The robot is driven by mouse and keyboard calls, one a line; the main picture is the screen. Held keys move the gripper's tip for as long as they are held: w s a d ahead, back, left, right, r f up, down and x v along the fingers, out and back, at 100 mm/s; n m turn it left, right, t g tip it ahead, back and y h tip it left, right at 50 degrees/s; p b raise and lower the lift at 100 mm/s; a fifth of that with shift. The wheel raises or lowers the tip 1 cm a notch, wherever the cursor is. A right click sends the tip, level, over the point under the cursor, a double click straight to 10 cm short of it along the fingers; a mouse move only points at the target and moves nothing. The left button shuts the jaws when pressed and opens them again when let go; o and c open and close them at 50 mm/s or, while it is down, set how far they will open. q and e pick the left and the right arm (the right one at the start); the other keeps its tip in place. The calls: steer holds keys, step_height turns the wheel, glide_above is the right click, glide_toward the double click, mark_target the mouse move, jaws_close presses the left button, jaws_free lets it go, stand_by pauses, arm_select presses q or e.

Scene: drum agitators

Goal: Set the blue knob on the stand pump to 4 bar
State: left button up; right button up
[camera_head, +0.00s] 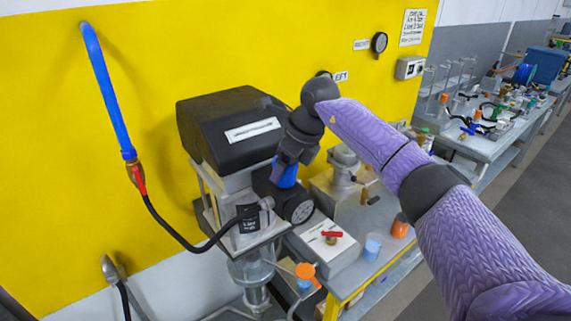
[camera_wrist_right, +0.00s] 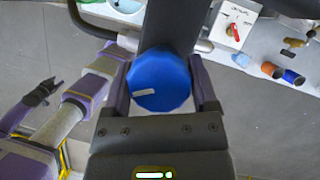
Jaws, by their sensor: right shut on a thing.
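The blue knob (camera_head: 287,177) sits on the dark front block of the stand pump (camera_head: 232,135), under its black housing. My right gripper (camera_head: 287,160) reaches it from above. In the right wrist view the round blue knob (camera_wrist_right: 160,80) lies between the two fingers of my right gripper (camera_wrist_right: 161,88), which is shut on it. A white mark on the knob's face points left in that view. A round dark gauge (camera_head: 301,211) is below the knob; its reading is too small to tell. My left gripper (camera_wrist_right: 38,92) shows small in the wrist view, away from the pump.
A blue hose (camera_head: 105,85) and black hose (camera_head: 172,232) run along the left of the pump. A cluttered bench (camera_head: 468,145) stands at right.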

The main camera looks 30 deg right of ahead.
steer(key=shift+m, duration=0.4)
steer(key=shift+r+m+h+p, duration=0.1)
steer(key=shift+m+h+p, duration=0.3)
steer(key=shift+m, duration=0.6)
steer(key=m+h, duration=0.1)
steer(key=m, duration=0.1)
steer(key=shift+m+t, duration=0.3)
steer(key=shift+m, duration=0.1)
steer(key=m+h, duration=0.1)
steer(key=m, duration=0.2)
steer(key=m+h, duration=0.1)
steer(key=m, duration=0.2)
steer(key=shift+h, duration=0.3)
steer(key=m+g+h, duration=0.1)
steer(key=m, duration=0.2)
steer(key=m+g, duration=0.1)
steer(key=m, duration=0.2)
steer(key=shift+m+g+h+b, duration=0.3)
steer(key=shift+m+h+b, duration=0.1)
steer(key=m+g, duration=0.2)
steer(key=m, duration=0.3)
steer(key=shift+m, duration=0.3)
